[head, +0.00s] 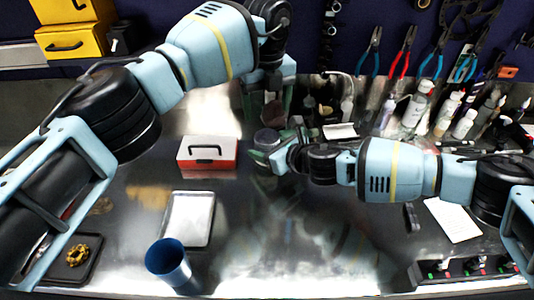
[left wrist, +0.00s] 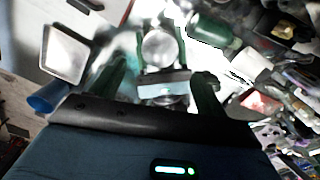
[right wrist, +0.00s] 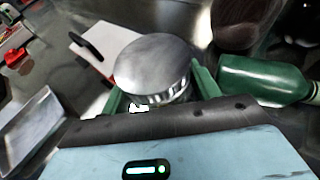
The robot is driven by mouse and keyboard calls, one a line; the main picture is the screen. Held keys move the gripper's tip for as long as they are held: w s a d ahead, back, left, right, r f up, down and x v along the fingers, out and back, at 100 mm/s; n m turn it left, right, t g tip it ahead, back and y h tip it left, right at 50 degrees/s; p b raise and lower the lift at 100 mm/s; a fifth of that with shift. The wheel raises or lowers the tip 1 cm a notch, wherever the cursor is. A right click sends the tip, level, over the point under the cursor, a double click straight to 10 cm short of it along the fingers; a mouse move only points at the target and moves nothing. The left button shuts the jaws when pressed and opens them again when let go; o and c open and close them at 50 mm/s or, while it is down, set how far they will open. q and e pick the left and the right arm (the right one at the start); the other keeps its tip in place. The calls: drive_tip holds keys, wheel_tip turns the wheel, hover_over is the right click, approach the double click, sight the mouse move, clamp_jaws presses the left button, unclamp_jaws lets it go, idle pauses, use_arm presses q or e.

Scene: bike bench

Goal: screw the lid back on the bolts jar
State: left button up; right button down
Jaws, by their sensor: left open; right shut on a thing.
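The bolts jar (head: 265,150) stands upright on the bench, with the silver round lid (head: 266,135) on its top. In the right wrist view the lid (right wrist: 153,63) looks level over the jar (right wrist: 165,96); whether its thread grips I cannot tell. My right gripper (right wrist: 158,90) is shut on the jar from the side, a green finger on each side. In the head view the right gripper (head: 274,155) comes in from the right. My left gripper (head: 275,112) is open above and behind the jar, apart from the lid. The lid shows in the left wrist view (left wrist: 158,48).
A green bottle (right wrist: 262,80) lies close behind the jar. A red-and-white toolbox (head: 207,155) stands left of it. A metal tray (head: 190,220) and a blue cup (head: 168,262) are nearer the front. Bottles (head: 415,108) crowd the back right. The front middle is clear.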

sight(267, 137)
idle(0.6)
use_arm(q)
drive_tip(key=shift+f, duration=4.05)
drive_tip(key=c, duration=1)
drive_tip(key=shift+m, duration=1.6)
drive_tip(key=o, duration=1.1)
